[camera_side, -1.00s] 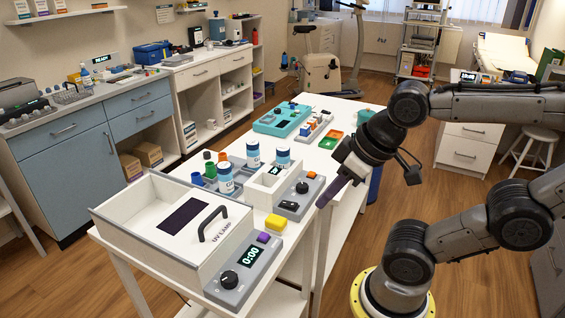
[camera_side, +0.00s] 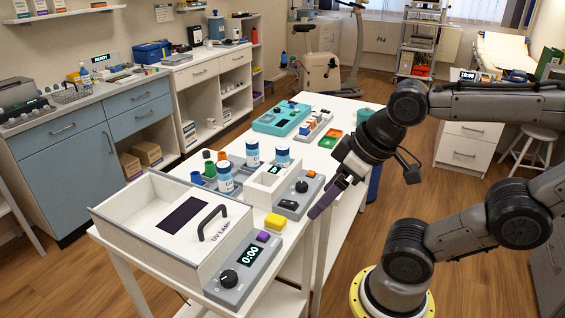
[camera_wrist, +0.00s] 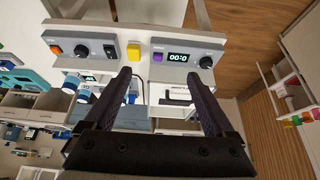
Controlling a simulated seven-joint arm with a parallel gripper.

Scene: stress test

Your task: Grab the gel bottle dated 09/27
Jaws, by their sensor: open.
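Several white-and-blue bottles stand on the white table in the side view: one at the back (camera_side: 253,153), one at the front left (camera_side: 225,177) and one at the right (camera_side: 282,156). Their printed dates are too small to read, so I cannot tell which is dated 09/27. My gripper (camera_side: 326,201) is to the right of the bottles, apart from them, near the table's right edge. In the wrist view my gripper (camera_wrist: 160,90) is open and empty, its two dark fingers spread wide. Bottles also show at the left of that view, partly hidden.
A UV lamp box (camera_side: 165,225) with a black handle and a 0:00 timer panel (camera_side: 246,263) fills the table's front. A teal case (camera_side: 282,118) sits farther back.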

